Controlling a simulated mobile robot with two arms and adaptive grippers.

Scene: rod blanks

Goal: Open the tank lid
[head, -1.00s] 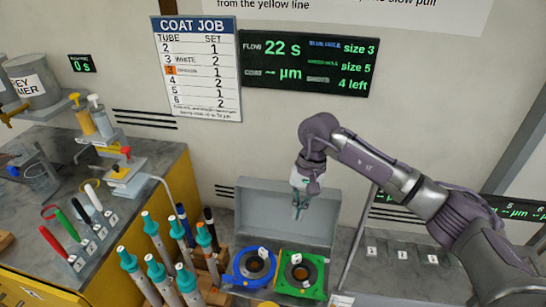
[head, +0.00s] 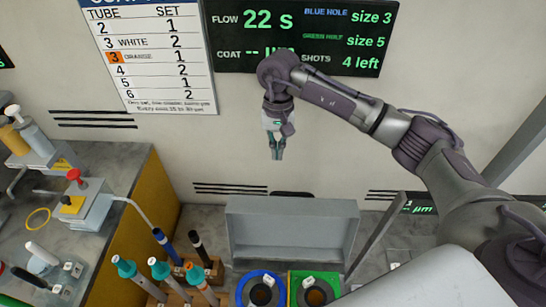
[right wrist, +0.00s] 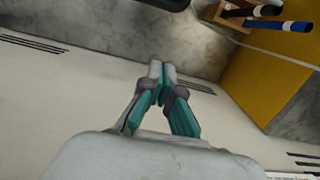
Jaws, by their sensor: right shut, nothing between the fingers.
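A grey panel (head: 292,222) stands upright behind a blue ring (head: 262,285) and a green square plate (head: 312,288) in the head view. It looks like the raised tank lid, but its hinge does not show clearly. My right gripper (head: 277,155) hangs fingers down above the panel's top edge, against the wall, apart from the panel. It is shut and empty. The right wrist view shows its teal and grey fingers (right wrist: 160,70) close together with nothing between them. My left gripper is not in view.
Teal-topped tubes (head: 128,270) and a blue pen-like rod (head: 165,242) stand in a wooden rack left of the rings. A bench (head: 100,170) with bottles and a red-knobbed device (head: 85,205) is at the left. Wall boards (head: 290,35) hang behind my right arm.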

